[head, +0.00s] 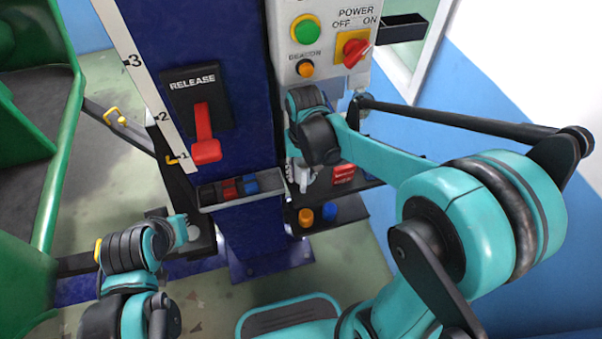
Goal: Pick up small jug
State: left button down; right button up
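I cannot make out a small jug for certain. Small orange (306,217) and blue (329,211) pieces sit on a dark lower shelf to the right of the blue post, too small to identify. My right gripper (303,180) points down in front of the post's right side, above and beside that shelf. Its wrist and fingers hide part of the space there, and its fingers are too small to read. My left arm comes in at the lower left; its gripper end (185,232) is by the post's base, mostly hidden by its wrist, so its opening does not show.
The blue post (225,110) carries a red release lever (206,145) and a small tray (240,189) of dark, red and blue items. A control box (318,40) with knobs is above. A black bar (465,122) extends right. Green machinery (35,150) stands left.

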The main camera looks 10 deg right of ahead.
aim_at(304, 185)
notch_tip(304, 185, down, 3)
jog(key=shift+r+b, duration=0.15)
jog(key=shift+b, duration=0.5)
jog(key=f+b, duration=0.1)
jog(key=f, duration=0.1)
jog(key=f+b, duration=0.1)
jog(key=f, duration=0.2)
jog(key=shift+s+d+f+b, duration=0.1)
jog(key=shift+d+f+b, duration=0.1)
jog(key=shift+b, duration=0.2)
jog(key=shift+r, duration=0.1)
jog(key=shift+c, duration=0.3)
grip_shut()
